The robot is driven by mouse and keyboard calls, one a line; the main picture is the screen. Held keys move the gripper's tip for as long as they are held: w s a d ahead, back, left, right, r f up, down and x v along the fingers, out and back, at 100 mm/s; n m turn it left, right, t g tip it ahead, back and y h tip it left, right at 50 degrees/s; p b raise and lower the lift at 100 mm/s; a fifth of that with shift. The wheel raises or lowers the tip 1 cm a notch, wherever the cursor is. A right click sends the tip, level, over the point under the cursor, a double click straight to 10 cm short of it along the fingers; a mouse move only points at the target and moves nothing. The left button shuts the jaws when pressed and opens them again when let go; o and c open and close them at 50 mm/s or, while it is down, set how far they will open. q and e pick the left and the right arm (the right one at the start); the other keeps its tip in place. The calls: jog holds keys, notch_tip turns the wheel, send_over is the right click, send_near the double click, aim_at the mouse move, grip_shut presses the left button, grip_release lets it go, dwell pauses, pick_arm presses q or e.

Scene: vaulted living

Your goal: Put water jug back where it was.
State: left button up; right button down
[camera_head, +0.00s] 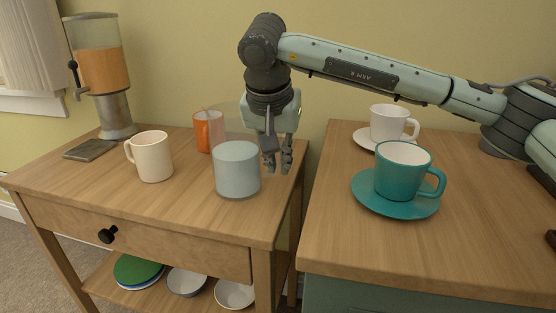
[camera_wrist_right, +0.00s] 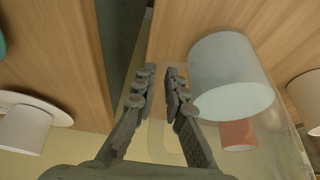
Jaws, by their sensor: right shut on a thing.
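The water jug (camera_head: 237,168) is clear, with a pale blue body of water, and is upright at the right front of the left wooden table. My right gripper (camera_head: 278,167) points down at the jug's right side, shut on its clear handle. In the right wrist view the jug (camera_wrist_right: 232,78) lies right of my gripper fingers (camera_wrist_right: 159,82); a faint handle outline shows between and behind them. I cannot tell whether the jug's base touches the tabletop. My left gripper is not in view.
An orange cup (camera_head: 208,131) stands close behind the jug, and a cream mug (camera_head: 150,156) stands to its left. A juice dispenser (camera_head: 101,68) is at the back left. A teal cup (camera_head: 403,171) on a saucer and a white cup (camera_head: 389,123) occupy the right table, across a gap.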

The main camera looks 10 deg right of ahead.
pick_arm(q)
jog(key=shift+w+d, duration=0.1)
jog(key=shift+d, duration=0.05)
pick_arm(e)
jog(key=shift+r, duration=0.1)
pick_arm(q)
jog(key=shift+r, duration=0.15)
pick_arm(e)
jog(key=c, duration=1.6)
grip_release()
